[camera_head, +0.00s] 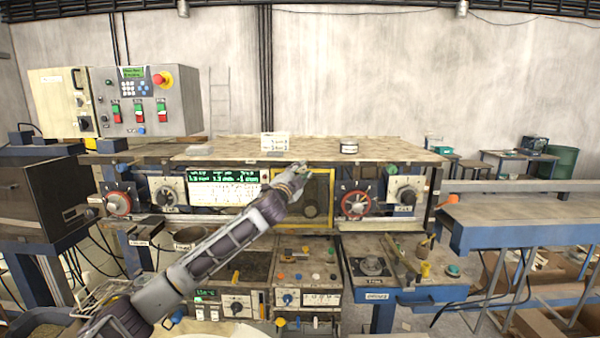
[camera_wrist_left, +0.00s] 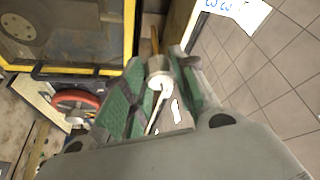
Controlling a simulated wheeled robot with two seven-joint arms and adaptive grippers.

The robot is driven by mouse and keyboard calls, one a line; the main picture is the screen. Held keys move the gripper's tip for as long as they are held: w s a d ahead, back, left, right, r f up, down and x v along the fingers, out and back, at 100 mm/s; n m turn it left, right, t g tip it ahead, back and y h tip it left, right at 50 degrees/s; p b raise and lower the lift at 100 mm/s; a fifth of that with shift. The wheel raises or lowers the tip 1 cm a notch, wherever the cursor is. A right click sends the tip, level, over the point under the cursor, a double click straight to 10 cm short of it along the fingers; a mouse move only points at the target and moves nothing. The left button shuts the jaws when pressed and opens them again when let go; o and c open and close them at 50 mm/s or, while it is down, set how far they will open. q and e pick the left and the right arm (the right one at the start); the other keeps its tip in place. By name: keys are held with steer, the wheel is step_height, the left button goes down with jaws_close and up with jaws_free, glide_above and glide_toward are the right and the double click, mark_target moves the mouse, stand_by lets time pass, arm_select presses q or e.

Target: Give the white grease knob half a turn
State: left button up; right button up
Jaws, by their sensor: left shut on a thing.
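My left gripper (camera_head: 296,172) reaches up in front of the machine's upper panel, beside the yellow-framed window (camera_head: 319,200). In the left wrist view, its green-padded fingers (camera_wrist_left: 160,92) are shut on a pale cylindrical thing (camera_wrist_left: 160,66) with a white end and a thin white part. I cannot tell whether this is the white grease knob. Several small coloured knobs sit on the lower middle panel (camera_head: 308,270), below and apart from the gripper. A small whitish knob (camera_head: 316,322) shows at the bottom. My right gripper is not in view.
A green-lit display (camera_head: 222,187) is left of the gripper. A red handwheel (camera_head: 356,204) is right of the window. A blue bench (camera_head: 520,222) is at the right.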

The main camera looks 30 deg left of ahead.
arm_select(q)
steer(key=m, duration=0.1)
steer(key=m+g, duration=0.1)
steer(key=m, duration=0.1)
steer(key=m+h, duration=0.1)
steer(key=m, duration=0.1)
steer(key=shift+r+g, duration=0.25)
steer(key=shift+g, duration=0.15)
steer(key=m+g, duration=0.2)
steer(key=m, duration=0.3)
steer(key=m+g, duration=0.1)
steer(key=m, duration=0.1)
steer(key=m+g+y, duration=0.1)
steer(key=m, duration=0.1)
steer(key=shift+w+d+r+y, duration=0.1)
steer(key=shift+d+r+y, duration=0.1)
steer(key=shift+y, duration=0.1)
steer(key=shift+w+d+m+g+y, duration=0.1)
steer(key=shift+m+g+y, duration=0.35)
steer(key=shift+m, duration=0.5)
steer(key=shift+d+m+g+y, duration=0.1)
steer(key=shift+m+g+y, duration=0.3)
steer(key=shift+m, duration=0.55)
steer(key=shift+f, duration=0.1)
steer(key=o, duration=1)
steer(key=shift+a, duration=0.1)
steer(key=shift+o, duration=0.2)
steer(key=shift+r, duration=0.25)
